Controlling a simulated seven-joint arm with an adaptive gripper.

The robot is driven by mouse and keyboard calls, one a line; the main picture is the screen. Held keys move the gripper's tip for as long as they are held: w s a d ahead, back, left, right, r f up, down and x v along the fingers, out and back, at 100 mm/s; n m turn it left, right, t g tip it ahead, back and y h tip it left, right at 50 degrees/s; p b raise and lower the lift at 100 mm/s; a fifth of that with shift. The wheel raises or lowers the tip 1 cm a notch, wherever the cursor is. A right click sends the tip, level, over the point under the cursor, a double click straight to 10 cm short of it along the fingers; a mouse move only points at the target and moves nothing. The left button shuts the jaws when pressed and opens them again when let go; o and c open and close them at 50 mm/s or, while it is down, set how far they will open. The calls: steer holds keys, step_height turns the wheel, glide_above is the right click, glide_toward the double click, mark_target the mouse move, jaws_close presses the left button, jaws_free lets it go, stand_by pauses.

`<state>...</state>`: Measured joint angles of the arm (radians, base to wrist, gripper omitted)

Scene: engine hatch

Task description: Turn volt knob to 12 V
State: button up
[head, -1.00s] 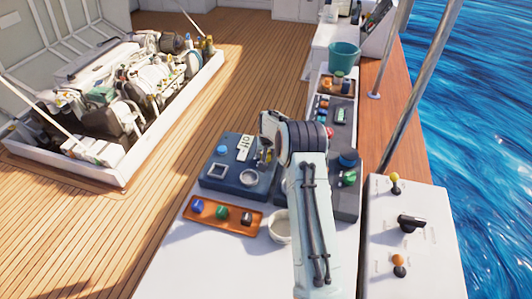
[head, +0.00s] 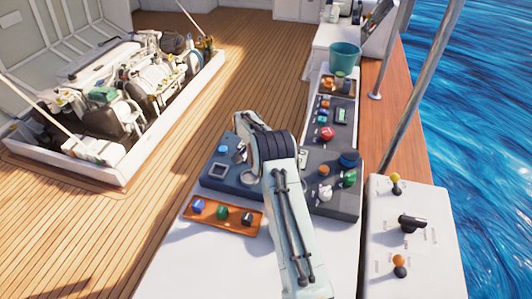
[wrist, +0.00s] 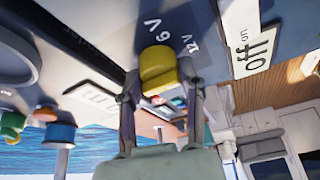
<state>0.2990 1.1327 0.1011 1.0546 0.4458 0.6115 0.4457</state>
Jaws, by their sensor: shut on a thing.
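The volt knob (wrist: 158,70) is yellow and sits on the dark blue panel (wrist: 225,22) in the wrist view. The labels "6 V" and "12 V" are printed beside it, "6 V" above it and "12 V" to its upper right. I cannot tell which label its pointer faces. My gripper (wrist: 160,88) has one finger on each side of the knob and is shut on it. In the head view the blue panel (head: 219,184) shows, but my arm hides the knob and fingertips.
An "off/on" plate (wrist: 258,45) is near the knob. In the head view, an orange tray (head: 236,226) with coloured knobs lies before the panel. A grey panel (head: 335,207) with knobs stands to the right. A teal bucket (head: 344,57) is farther back.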

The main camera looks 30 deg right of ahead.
stand_by(0.4)
steer(key=o, duration=1.1)
steer(key=v, duration=1.2)
